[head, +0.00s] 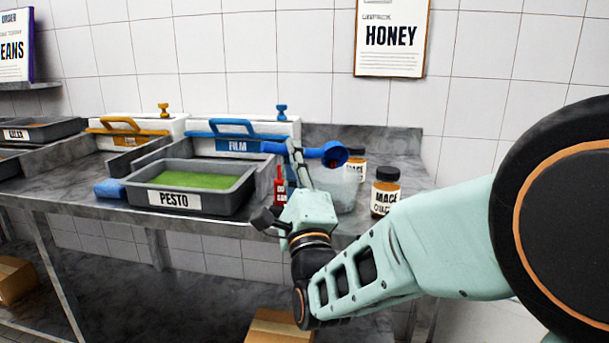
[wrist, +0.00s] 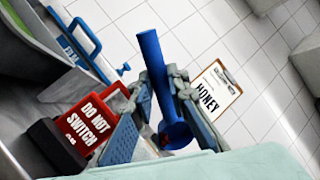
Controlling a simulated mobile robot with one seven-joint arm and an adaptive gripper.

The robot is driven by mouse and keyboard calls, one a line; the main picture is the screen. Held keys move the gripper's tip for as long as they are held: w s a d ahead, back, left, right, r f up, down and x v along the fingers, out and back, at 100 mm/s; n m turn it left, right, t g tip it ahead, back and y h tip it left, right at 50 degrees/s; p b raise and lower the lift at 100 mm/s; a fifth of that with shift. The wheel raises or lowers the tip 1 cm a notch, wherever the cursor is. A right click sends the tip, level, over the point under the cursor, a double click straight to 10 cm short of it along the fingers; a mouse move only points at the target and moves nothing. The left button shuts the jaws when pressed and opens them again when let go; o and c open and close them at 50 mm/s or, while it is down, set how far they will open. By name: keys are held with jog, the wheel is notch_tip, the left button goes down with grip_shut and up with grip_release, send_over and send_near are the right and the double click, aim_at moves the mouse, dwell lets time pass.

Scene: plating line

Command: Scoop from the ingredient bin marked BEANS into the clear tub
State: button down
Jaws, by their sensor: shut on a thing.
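My gripper (head: 295,150) is shut on the handle of a blue scoop (head: 334,154) above the counter's right part. The scoop also shows between the fingers in the wrist view (wrist: 150,60). A small dark red patch shows in its cup; I cannot tell what it is. The clear tub (head: 340,188) stands on the counter below the scoop, partly hidden by my gripper. A grey bin (head: 45,130) at the far left has a label too small to read.
A PESTO bin (head: 238,198) with green content sits left of my gripper. A red DO NOT SWITCH block (wrist: 92,122) stands close by. FILM (head: 240,146) and yellow-handled dispensers (head: 125,128) line the back.

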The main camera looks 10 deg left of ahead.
jog(key=g+p, duration=0.1)
jog(key=p, duration=0.1)
jog(key=d+r+n+g+p, duration=0.1)
jog(key=p, duration=0.1)
jog(key=r+p, duration=0.1)
jog(key=p, duration=0.2)
jog(key=shift+d+r+n+g+y, duration=0.2)
jog(key=shift+d+n+g+y, duration=0.1)
jog(key=shift+g, duration=0.1)
jog(key=shift+g+p, duration=0.3)
jog(key=shift+p, duration=0.3)
